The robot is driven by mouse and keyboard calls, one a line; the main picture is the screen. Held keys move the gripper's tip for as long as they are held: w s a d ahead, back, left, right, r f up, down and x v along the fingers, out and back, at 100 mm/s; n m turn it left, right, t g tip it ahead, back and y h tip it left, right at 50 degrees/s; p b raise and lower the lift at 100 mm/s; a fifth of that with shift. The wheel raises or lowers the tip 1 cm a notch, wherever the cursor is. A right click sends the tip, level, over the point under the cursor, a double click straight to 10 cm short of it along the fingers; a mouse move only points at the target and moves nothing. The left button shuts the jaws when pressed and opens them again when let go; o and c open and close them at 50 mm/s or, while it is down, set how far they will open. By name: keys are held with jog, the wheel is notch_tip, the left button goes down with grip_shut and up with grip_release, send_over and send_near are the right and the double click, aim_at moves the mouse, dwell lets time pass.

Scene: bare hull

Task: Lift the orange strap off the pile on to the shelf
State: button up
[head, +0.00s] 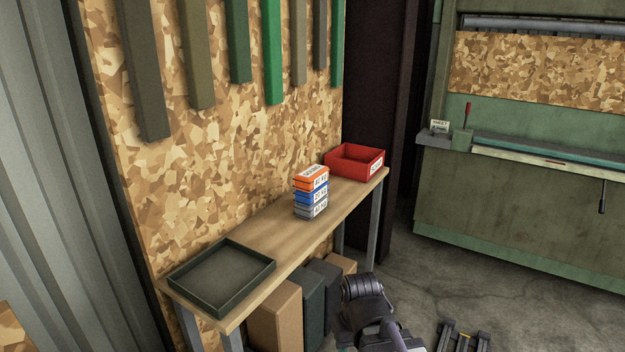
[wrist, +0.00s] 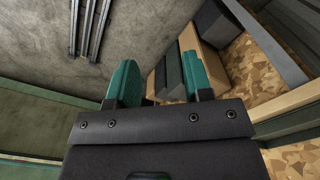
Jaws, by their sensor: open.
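The orange strap (head: 311,178) is the top block of a short pile. It lies on a blue strap (head: 311,194), which lies on a grey one (head: 310,210); all have white labels facing me. The pile stands upright on a long wooden shelf (head: 262,238) against the chipboard wall. My gripper (wrist: 163,82) shows two teal fingers, apart and with nothing between them. It points down toward the floor and the boxes below the shelf. In the head view my arm is low, in front of the shelf; the fingers cannot be made out there. The straps are not in the wrist view.
A red bin (head: 355,162) stands right of the pile at the shelf's far end. A shallow dark tray (head: 222,275) sits at the near left end. Shelf surface between tray and pile is clear. Cardboard and dark boxes (head: 275,318) stand under the shelf. Metal rails (wrist: 90,30) lie on the floor.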

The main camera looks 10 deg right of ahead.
jog(key=o, duration=1)
jog(key=shift+r, duration=0.1)
